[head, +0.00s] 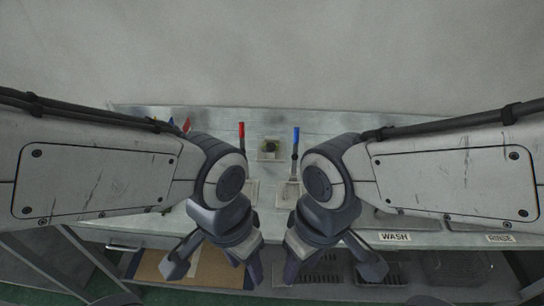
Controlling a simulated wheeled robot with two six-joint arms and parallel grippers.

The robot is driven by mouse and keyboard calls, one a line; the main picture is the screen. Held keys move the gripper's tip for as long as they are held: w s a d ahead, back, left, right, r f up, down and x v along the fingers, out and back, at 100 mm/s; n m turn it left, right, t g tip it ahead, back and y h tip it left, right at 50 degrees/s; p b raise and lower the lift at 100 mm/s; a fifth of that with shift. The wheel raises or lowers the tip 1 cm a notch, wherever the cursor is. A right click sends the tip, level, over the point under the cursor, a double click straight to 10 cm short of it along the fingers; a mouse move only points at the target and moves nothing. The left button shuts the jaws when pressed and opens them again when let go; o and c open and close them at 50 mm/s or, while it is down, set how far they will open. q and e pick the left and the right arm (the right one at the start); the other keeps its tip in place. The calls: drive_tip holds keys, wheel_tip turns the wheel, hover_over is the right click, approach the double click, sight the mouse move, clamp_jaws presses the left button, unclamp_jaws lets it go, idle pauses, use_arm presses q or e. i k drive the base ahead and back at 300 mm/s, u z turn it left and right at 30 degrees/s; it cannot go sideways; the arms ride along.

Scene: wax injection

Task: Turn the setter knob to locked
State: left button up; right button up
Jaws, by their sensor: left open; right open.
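A small dark knob (270,146), which looks like the setter knob, sits on a pale square plate (262,156) near the back of the metal bench. It is too small to tell which way it is turned. My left gripper (214,266) is open and empty, in front of the knob and to its left, over the bench's front edge. My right gripper (331,268) is open and empty, in front of the knob and to its right. Both grippers are well apart from the knob.
A red-handled lever (242,134) stands left of the knob and a blue-handled lever (295,138) right of it. Small coloured items stand at the back left, partly hidden by my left arm. Labels WASH (395,237) and RINSE (500,239) mark the right front edge.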

sight(270, 147)
drive_tip(key=u, duration=0.4)
drive_tip(key=i, duration=0.85)
drive_tip(key=z, duration=0.1)
